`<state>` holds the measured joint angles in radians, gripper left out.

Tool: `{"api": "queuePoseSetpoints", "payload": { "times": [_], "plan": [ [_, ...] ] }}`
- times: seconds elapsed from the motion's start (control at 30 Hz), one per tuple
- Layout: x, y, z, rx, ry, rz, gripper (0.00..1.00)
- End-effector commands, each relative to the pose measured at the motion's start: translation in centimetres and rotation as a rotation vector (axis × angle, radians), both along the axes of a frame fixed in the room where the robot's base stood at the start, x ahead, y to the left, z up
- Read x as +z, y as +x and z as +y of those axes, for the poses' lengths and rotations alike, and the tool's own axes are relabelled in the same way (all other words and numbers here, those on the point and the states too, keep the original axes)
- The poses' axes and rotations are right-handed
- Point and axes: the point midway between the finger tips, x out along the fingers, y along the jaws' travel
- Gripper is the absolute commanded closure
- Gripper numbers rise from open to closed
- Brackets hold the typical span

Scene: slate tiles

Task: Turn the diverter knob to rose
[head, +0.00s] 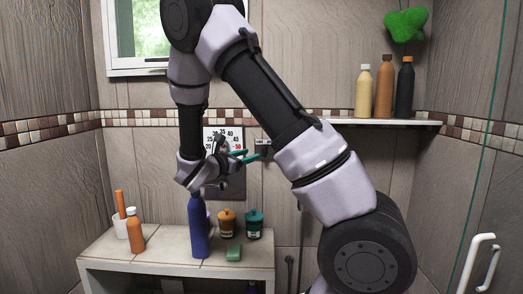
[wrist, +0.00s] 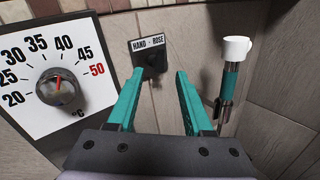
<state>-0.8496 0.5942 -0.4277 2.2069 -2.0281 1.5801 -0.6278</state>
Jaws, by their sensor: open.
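The diverter knob (wrist: 151,63) is a dark knob on the wall under a white label reading HAND on the left and ROSE on the right. Which word it points to is too dark to tell. The diverter label (head: 262,142) also shows in the head view, partly beside my arm. My gripper (wrist: 153,74) has two teal fingers, open and empty, spread to either side below the knob in the wrist view. The knob shows beyond the gap between the fingertips; contact is not visible. In the head view my gripper (head: 247,156) is just left of the diverter.
A white temperature dial (wrist: 58,85) is on the wall left of the diverter. Below, a tiled bench (head: 160,245) holds a tall blue bottle (head: 199,228) and several containers. A shelf (head: 385,123) holds bottles.

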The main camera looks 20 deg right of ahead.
Motion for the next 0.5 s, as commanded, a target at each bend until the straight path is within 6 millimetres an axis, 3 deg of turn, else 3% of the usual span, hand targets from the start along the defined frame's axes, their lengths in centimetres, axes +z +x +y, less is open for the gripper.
{"api": "queuePoseSetpoints", "payload": {
  "times": [0.2,0.5],
  "plan": [
    [0.0,2.3,-3.8,-0.004,0.001,0.002,0.49],
    [0.0,4.1,-6.4,-0.001,0.001,0.002,0.49]
  ]
}}
